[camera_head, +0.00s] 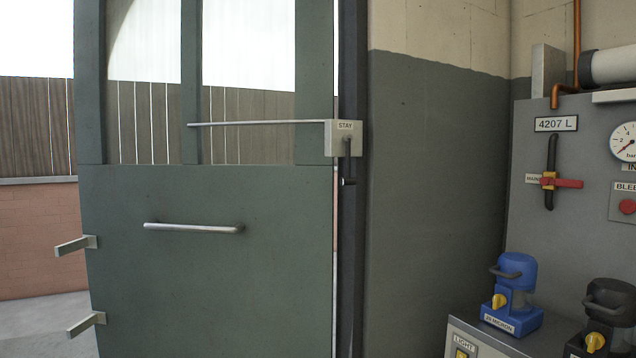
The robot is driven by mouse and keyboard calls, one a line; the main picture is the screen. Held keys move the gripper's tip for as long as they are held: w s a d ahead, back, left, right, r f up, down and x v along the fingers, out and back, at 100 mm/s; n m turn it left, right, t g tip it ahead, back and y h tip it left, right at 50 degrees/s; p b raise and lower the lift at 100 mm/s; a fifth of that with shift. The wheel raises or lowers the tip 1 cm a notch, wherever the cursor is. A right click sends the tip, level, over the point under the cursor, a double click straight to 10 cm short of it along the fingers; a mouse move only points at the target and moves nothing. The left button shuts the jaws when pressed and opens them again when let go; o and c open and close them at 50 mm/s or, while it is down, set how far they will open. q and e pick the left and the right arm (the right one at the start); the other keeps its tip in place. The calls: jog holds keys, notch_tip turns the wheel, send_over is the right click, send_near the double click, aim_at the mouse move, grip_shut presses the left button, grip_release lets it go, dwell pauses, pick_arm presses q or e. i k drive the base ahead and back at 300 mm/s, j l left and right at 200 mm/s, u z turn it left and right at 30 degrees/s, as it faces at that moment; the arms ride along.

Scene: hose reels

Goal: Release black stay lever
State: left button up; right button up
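The black stay lever (347,165) hangs down from a pale box labelled STAY (343,138), at the right edge of the green door. A thin metal stay bar (257,123) runs left from this box across the door's window section. The door (215,280) has a horizontal grey pull handle (193,228) on its lower panel. Neither of my grippers shows in the head view, so nothing is seen touching the lever.
At the right, a grey panel holds a red-handled valve (561,183), a gauge (625,142) and a red button (627,206). Below, a blue device (513,295) and a black device (606,318) stand on a ledge. Two metal brackets (76,245) jut from the door's left edge.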

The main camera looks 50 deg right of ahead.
aim_at(343, 182)
jog(key=k+j+z, duration=0.15)
jog(key=z, duration=1.45)
